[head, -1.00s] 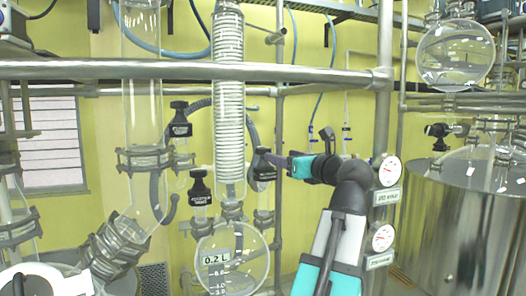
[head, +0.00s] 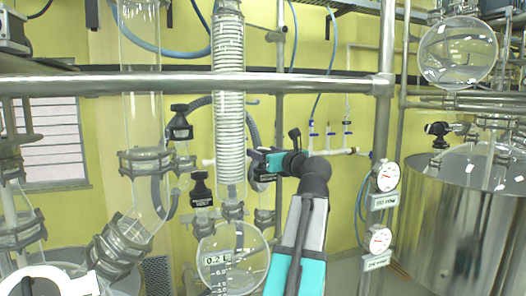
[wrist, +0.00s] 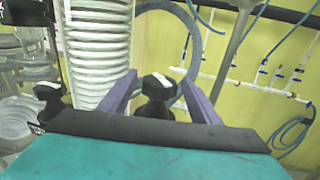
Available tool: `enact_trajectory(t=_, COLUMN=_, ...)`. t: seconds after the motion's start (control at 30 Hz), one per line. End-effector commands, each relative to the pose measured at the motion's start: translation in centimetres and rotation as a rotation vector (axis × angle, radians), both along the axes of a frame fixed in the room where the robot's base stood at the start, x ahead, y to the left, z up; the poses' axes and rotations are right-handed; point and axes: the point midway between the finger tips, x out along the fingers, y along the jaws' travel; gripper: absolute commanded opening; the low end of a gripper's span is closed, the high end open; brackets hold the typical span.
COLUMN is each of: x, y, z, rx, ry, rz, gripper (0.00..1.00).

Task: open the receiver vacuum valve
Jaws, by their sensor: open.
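My gripper (head: 262,163) is at the right side of the coil condenser, with its teal body and dark wrist reaching in from the right. In the wrist view its two purple fingers (wrist: 158,88) are open, one on each side of a black valve knob (wrist: 155,108) with a white mark on top. I cannot tell whether either finger touches it. In the head view the gripper mostly hides this knob, and its label cannot be read. Another black labelled knob (head: 201,188) stands left of the condenser; it also shows in the wrist view (wrist: 48,100).
The coil condenser (head: 229,100) stands just left of the gripper, above a round glass receiver flask (head: 232,262). A third black knob (head: 180,123) is higher at left. A steel rail (head: 300,82) crosses above. Two gauges (head: 386,177) and a steel vessel (head: 460,215) are at right.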

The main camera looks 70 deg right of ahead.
Motion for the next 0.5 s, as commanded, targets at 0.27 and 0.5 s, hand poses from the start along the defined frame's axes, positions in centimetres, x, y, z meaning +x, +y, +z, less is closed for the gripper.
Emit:
enact_trajectory(t=0.27, x=0.18, y=-0.16, z=-0.05, rx=0.000, ry=0.000, rz=-0.001, gripper=0.57)
enact_trajectory(t=0.5, x=0.13, y=-0.17, z=-0.05, rx=0.000, ry=0.000, rz=-0.001, gripper=0.29)
